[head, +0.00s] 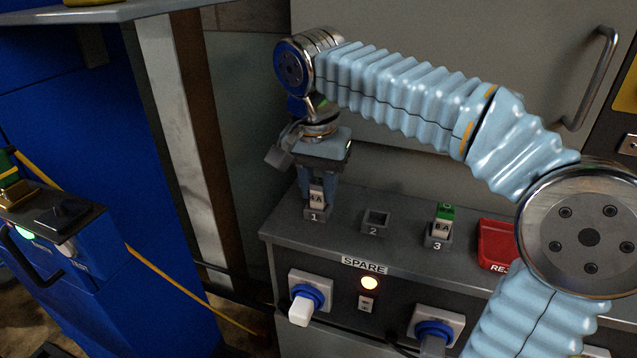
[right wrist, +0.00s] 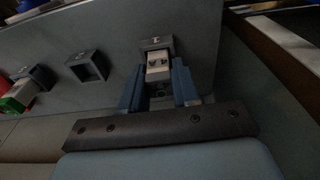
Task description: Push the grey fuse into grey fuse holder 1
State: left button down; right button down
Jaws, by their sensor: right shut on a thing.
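The grey fuse (head: 316,199), with a pale "4 A" label, stands upright at grey fuse holder 1 (head: 316,215) on the grey console. My right gripper (head: 317,190) is above the holder, pointing down, with its blue fingers shut on either side of the fuse. In the right wrist view the fuse (right wrist: 158,69) is between the fingertips (right wrist: 160,85) and lines up with holder 1 (right wrist: 157,43). Its lower end meets the holder's mouth; how deep it sits I cannot tell. My left gripper is not in view.
Empty holder 2 (head: 376,221) is to the right. Holder 3 (head: 437,241) bears a green-topped "6 A" fuse (head: 443,222). A red reset button (head: 497,244) is further right. Plugs, a lit lamp (head: 370,283) and a switch are on the console's front. A blue cabinet (head: 160,240) stands left.

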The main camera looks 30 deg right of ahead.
jog(key=shift+f, duration=0.1)
jog(key=c, duration=0.8)
grip_release()
jog(key=shift+o, duration=0.2)
notch_tip(320, 180, up, 14)
jog(key=s+a+p, duration=0.1)
jog(key=shift+a+f+p, duration=0.15)
jog(key=shift+f+p, duration=0.05)
jog(key=shift+p, duration=0.15)
jog(key=shift+s, duration=0.1)
